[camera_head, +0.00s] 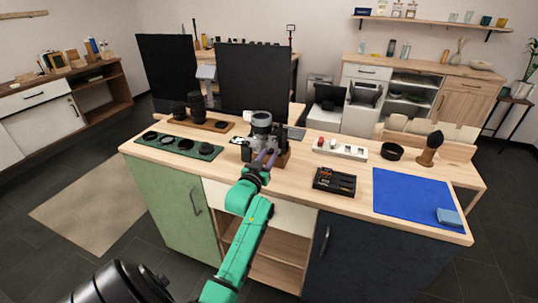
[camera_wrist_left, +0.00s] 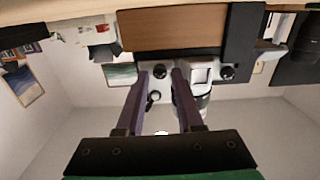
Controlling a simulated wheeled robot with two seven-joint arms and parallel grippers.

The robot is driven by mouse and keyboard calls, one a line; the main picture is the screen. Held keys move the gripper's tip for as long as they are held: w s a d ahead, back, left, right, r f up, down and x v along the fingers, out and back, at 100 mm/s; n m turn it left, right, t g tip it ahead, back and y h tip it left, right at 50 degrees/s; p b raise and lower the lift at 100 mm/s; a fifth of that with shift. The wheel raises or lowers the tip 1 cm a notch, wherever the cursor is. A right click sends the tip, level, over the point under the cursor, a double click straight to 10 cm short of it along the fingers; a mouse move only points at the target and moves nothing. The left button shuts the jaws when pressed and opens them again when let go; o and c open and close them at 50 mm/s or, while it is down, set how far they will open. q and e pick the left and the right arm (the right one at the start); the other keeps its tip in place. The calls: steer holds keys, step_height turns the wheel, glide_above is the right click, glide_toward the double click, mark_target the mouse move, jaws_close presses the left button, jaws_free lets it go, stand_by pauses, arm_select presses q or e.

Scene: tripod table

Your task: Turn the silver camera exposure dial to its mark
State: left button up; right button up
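The silver and black camera (camera_head: 262,120) stands on a small wooden stand on the workbench, mostly upright behind my left gripper (camera_head: 266,156). In the left wrist view, the camera's silver body (camera_wrist_left: 200,72) appears inverted, with its lens barrel (camera_wrist_left: 196,103) to the right of the fingers. A small dark-topped dial (camera_wrist_left: 159,72) lies between the purple fingertips of my left gripper (camera_wrist_left: 161,75). The fingers are apart, with a visible gap around the dial; I cannot tell whether they touch it. Its mark is too small to read. Another dark knob (camera_wrist_left: 227,73) sits further right. My right gripper is not in view.
A green mat (camera_head: 178,147) with several round lens parts lies left. A black tool box (camera_head: 334,182), a white tray (camera_head: 342,149), a black ring (camera_head: 392,151), a brush (camera_head: 430,149) and a blue cloth (camera_head: 410,199) stand or lie right. Dark monitors (camera_head: 252,78) rise behind.

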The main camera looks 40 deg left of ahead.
arm_select(q)
steer(key=shift+w+a, duration=0.2)
steer(key=shift+w, duration=0.25)
steer(key=shift+c, duration=0.3)
jaws_close()
steer(key=shift+m, duration=0.4)
steer(key=m, duration=0.2)
steer(key=shift+m, duration=0.4)
steer(key=shift+d+m, duration=0.1)
steer(key=shift+m, duration=2)
